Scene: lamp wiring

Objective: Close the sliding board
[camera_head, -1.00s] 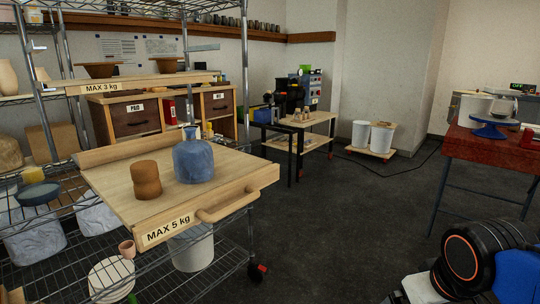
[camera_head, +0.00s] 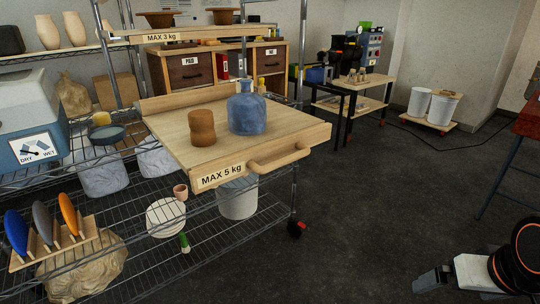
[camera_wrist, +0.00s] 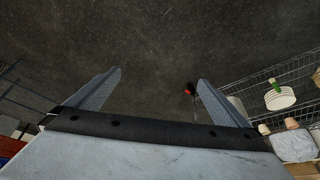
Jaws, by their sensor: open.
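The sliding board (camera_head: 185,137) is a pale wooden board labelled MAX 5 kg, pulled out from the wire shelf rack toward the front. Its wooden bar handle (camera_head: 279,159) is on the front edge. In the wrist view my gripper (camera_wrist: 155,83) is open and empty above the dark floor. In the head view part of my arm shows at the lower right, apart from the board; my fingertips are not clear there.
The wire rack (camera_head: 220,228) holds a MAX 3 kg board (camera_head: 190,34), a white bucket (camera_head: 238,200) and colored tools at lower left. A red-locked caster (camera_head: 297,229) stands at its corner. The floor (camera_head: 370,200) right of the board is clear. A low table (camera_head: 350,90) stands behind.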

